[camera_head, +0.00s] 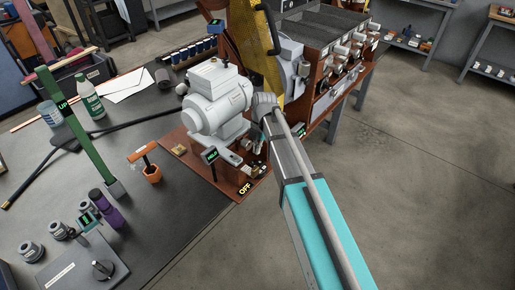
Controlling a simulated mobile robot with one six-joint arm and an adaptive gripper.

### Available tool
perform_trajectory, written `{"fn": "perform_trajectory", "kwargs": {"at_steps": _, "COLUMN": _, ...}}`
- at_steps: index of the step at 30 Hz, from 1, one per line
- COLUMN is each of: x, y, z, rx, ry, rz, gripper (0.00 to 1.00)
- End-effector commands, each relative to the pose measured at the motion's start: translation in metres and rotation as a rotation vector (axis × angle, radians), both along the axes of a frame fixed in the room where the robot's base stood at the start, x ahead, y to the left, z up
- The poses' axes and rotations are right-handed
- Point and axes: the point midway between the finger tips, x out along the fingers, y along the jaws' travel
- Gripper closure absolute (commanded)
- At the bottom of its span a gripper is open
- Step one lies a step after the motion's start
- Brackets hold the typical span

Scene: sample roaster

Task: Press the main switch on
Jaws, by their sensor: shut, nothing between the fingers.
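The sample roaster's grey motor-like body (215,98) stands on a red-brown base at the table's right end. A yellow "OFF" label (245,188) shows at the front corner of that base, with small fittings just above it. I cannot tell which small part there is the main switch. My arm reaches in from the lower right, and my gripper (252,145) is at the roaster's front right, above the "OFF" label. It looks shut and empty, though it is small and partly hidden by my wrist. I cannot tell whether it touches anything.
A bank of sample roasters (325,60) stands behind. Floor to the right is clear.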

Motion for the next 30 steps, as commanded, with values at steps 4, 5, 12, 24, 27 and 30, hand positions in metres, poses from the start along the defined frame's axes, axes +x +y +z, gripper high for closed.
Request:
{"fn": "perform_trajectory", "kwargs": {"at_steps": 4, "x": -0.002, "y": 0.002, "z": -0.016, "rx": 0.0, "ry": 0.0, "rz": 0.0, "gripper": 1.0}}
{"fn": "perform_trajectory", "kwargs": {"at_steps": 5, "x": -0.003, "y": 0.002, "z": -0.018, "rx": 0.0, "ry": 0.0, "rz": 0.0, "gripper": 1.0}}
{"fn": "perform_trajectory", "kwargs": {"at_steps": 12, "x": -0.006, "y": 0.004, "z": -0.036, "rx": 0.0, "ry": 0.0, "rz": 0.001, "gripper": 1.0}}
{"fn": "perform_trajectory", "kwargs": {"at_steps": 24, "x": -0.01, "y": 0.008, "z": -0.059, "rx": 0.0, "ry": 0.0, "rz": 0.001, "gripper": 1.0}}
{"fn": "perform_trajectory", "kwargs": {"at_steps": 27, "x": -0.01, "y": 0.008, "z": -0.061, "rx": 0.0, "ry": 0.0, "rz": 0.001, "gripper": 1.0}}
{"fn": "perform_trajectory", "kwargs": {"at_steps": 30, "x": -0.01, "y": 0.008, "z": -0.061, "rx": 0.0, "ry": 0.0, "rz": 0.001, "gripper": 1.0}}
